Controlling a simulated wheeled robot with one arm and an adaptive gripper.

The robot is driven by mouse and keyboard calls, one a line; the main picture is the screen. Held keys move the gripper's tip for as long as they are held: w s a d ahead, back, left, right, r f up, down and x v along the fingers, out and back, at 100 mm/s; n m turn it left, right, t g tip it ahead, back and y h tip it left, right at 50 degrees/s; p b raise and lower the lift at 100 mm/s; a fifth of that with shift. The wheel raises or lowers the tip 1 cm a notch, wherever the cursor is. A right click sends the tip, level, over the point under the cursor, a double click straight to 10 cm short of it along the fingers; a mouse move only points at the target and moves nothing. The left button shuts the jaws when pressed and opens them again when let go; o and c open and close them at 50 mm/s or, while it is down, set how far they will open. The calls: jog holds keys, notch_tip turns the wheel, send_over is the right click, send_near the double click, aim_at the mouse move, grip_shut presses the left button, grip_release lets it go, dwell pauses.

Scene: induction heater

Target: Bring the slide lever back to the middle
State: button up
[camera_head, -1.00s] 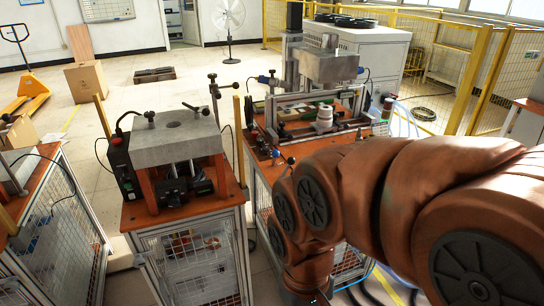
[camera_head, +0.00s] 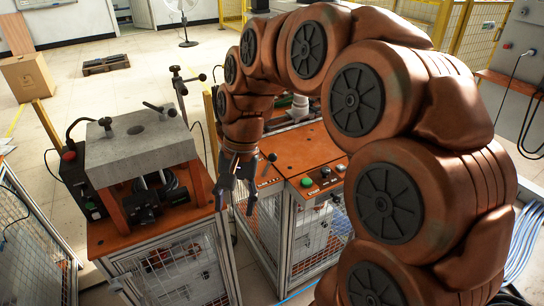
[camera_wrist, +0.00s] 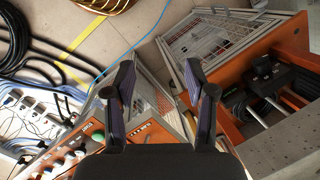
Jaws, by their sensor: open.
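A small lever with a dark ball knob (camera_head: 271,157) stands at the left edge of the right-hand orange bench (camera_head: 300,150). I cannot tell from these views whether it is the slide lever or where in its travel it stands. My gripper (camera_head: 237,207) points down in the gap between the two benches, just left of and in front of this lever, and looks apart from it. The gripper is open and empty; in the wrist view its two fingers (camera_wrist: 160,70) are spread with nothing between them. My arm hides much of the right bench's equipment.
The left bench (camera_head: 110,243) carries a grey block (camera_head: 135,150) on orange supports. A tall post with a handle (camera_head: 180,95) rises behind it. A button panel (camera_head: 322,178) sits on the right bench's front corner. Cables (camera_wrist: 40,105) lie on the floor.

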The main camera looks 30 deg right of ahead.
jog(key=w+d+m+t+y, duration=0.1)
jog(key=w+d+m, duration=0.3)
jog(key=w+d, duration=0.3)
jog(key=m+t, duration=0.2)
jog(key=m, duration=0.8)
send_over(274, 154)
jog(key=s+d, duration=0.1)
jog(key=d, duration=0.1)
notch_tip(274, 154, down, 3)
jog(key=shift+y, duration=0.3)
jog(key=shift+p+x, duration=1.3)
jog(key=shift+x, duration=2.35)
jog(key=shift+d, duration=0.1)
grip_shut()
jog(key=shift+s, duration=0.1)
